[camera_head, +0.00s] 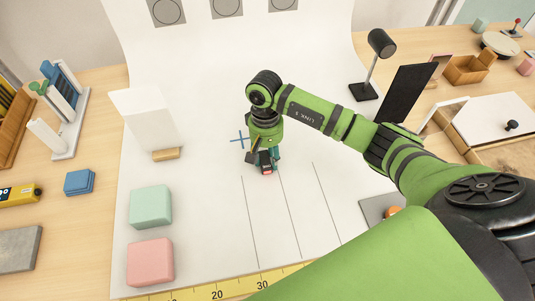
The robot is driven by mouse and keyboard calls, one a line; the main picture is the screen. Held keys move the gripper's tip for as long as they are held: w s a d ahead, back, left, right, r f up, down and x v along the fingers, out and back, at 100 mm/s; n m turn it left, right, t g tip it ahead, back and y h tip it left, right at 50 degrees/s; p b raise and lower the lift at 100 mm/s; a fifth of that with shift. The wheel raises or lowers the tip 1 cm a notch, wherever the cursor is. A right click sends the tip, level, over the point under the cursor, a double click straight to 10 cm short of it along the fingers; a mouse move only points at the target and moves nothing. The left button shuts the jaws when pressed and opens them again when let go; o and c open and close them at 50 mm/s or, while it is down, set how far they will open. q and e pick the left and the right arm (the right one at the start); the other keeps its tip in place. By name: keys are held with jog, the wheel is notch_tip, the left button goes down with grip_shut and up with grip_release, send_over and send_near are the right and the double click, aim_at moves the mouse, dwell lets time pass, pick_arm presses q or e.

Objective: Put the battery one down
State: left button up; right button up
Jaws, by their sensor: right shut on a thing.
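My right gripper (262,157) points down over the white sheet (215,205), near the top ends of the thin dark lines. It is shut on the battery (267,170), of which only a small dark and red part shows below the fingers. The fingers and wrist hide the rest of it. I cannot tell whether the battery touches the sheet. My left gripper is not in view.
A blue cross mark (240,140) lies just left of the gripper. A green block (151,207) and a pink block (151,262) sit at left. A black lamp (364,90) stands at right. A yellow ruler (235,288) runs along the front. The sheet's middle is mostly clear.

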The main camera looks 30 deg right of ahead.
jog(key=shift+f, duration=0.2)
jog(key=o, duration=1.3)
jog(key=shift+r, duration=0.1)
